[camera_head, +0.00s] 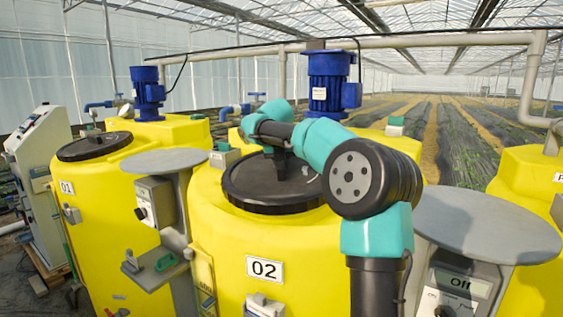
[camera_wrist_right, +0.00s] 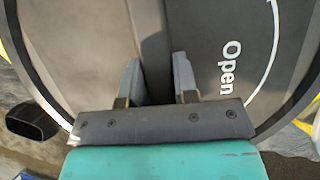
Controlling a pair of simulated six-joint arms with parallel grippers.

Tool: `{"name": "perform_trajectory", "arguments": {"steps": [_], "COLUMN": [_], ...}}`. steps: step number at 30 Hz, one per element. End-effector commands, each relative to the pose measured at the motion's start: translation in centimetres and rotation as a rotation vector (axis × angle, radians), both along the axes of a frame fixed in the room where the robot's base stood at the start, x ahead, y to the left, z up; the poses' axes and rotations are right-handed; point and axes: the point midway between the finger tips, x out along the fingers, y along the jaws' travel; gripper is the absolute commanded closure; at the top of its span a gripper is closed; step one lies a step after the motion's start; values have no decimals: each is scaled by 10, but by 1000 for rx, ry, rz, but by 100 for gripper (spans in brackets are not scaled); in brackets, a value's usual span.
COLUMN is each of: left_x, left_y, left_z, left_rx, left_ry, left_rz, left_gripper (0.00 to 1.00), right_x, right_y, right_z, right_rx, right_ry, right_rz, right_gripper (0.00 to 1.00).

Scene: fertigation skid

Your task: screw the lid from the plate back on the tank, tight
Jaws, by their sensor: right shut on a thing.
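The black round lid (camera_head: 250,190) lies over the top opening of the yellow tank marked 02 (camera_head: 225,240). It looks level; I cannot tell how far it is screwed in. My right gripper (camera_head: 281,160) comes down on the lid from above, partly hidden by my arm. In the right wrist view, its two fingers (camera_wrist_right: 158,80) are closed on the raised bar (camera_wrist_right: 151,35) across the lid (camera_wrist_right: 205,50), beside the word "Open" and a white arc. The round grey plate (camera_head: 487,222) at right is bare. My left gripper is not in view.
Another bare round grey plate (camera_head: 165,160) stands left of the tank. Tank 01 (camera_head: 95,195) has its own black lid (camera_head: 94,146). A blue motor (camera_head: 328,80) rises behind the lid. A display reading "Off" (camera_head: 455,283) sits under the right plate.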

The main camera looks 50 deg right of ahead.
Motion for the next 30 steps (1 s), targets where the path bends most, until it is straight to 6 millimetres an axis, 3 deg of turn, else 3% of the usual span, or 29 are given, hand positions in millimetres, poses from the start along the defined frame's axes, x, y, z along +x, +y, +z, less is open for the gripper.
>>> {"name": "perform_trajectory", "arguments": {"steps": [30], "left_x": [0], "left_y": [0], "left_z": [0], "left_rx": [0], "left_ry": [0], "left_rz": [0], "left_gripper": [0], "right_x": [0], "right_y": [-3], "right_z": [-16], "right_rx": [-3], "right_ry": [-3], "right_rz": [-1], "right_gripper": [96]}}
